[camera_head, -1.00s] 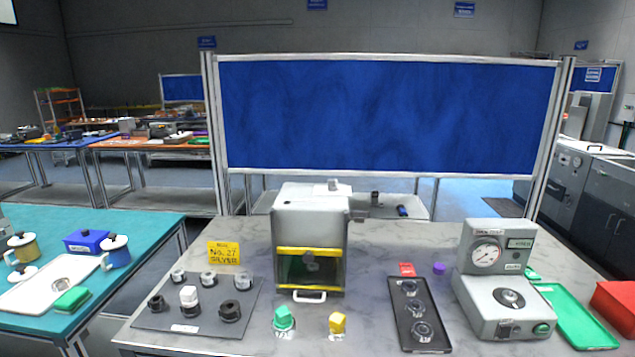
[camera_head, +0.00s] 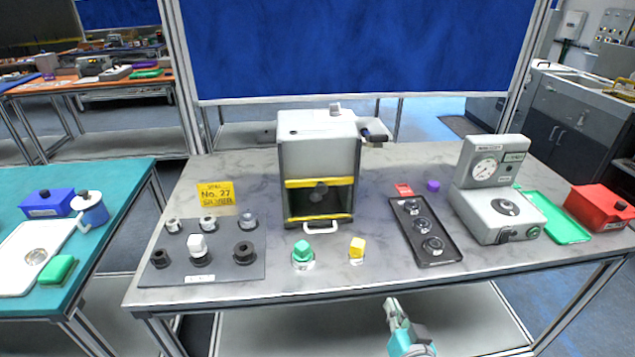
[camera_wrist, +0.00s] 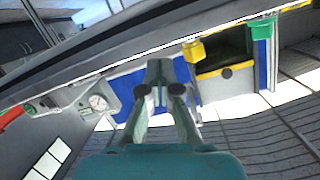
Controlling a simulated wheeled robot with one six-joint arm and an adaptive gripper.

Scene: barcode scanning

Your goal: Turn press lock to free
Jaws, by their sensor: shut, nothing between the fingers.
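The press (camera_head: 320,145) is a grey box with two yellow bars, a dark open front and a white handle low in front. It stands at the middle of the table. A dark lever (camera_head: 375,136) sticks out at its upper right, and a small grey block (camera_head: 335,110) sits on its top. Which part is the lock, and its setting, I cannot tell. My gripper (camera_head: 391,304) is shut and empty in front of the table's front edge, well away from the press. In the tilted wrist view, my gripper (camera_wrist: 158,72) points toward the table, with the press (camera_wrist: 225,75) to its right.
A dark tray of round parts (camera_head: 438,260) and a gauge machine (camera_head: 497,200) are to the right. A grey board of knobs (camera_head: 225,270) is left. The table's front edge (camera_head: 250,295) lies between.

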